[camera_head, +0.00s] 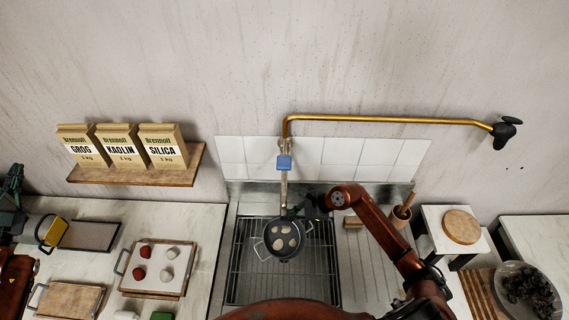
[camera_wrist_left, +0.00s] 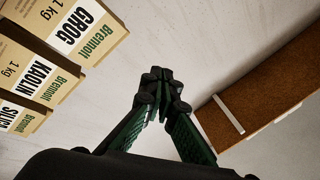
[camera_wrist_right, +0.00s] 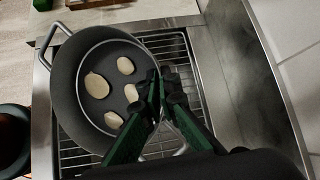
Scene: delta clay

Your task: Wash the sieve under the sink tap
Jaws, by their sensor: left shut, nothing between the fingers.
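A dark grey round vessel with two wire handles, which I take for the sieve (camera_head: 283,255), is over the sink rack; several pale lumps lie in it. It shows large in the right wrist view (camera_wrist_right: 65,85). The brass tap (camera_head: 390,119) runs along the wall, and its blue-fitted end (camera_head: 284,162) hangs above the sieve. My left gripper (camera_head: 14,180) is shut and empty at the far left.
The sink rack (camera_head: 255,285) lies below the sieve. A shelf (camera_head: 135,175) with labelled bags hangs at left. A tray of red and white pieces (camera_head: 125,262) is left of the sink. A pestle jar (camera_head: 401,216), stool (camera_head: 435,225) and bowl (camera_head: 500,300) stand at right.

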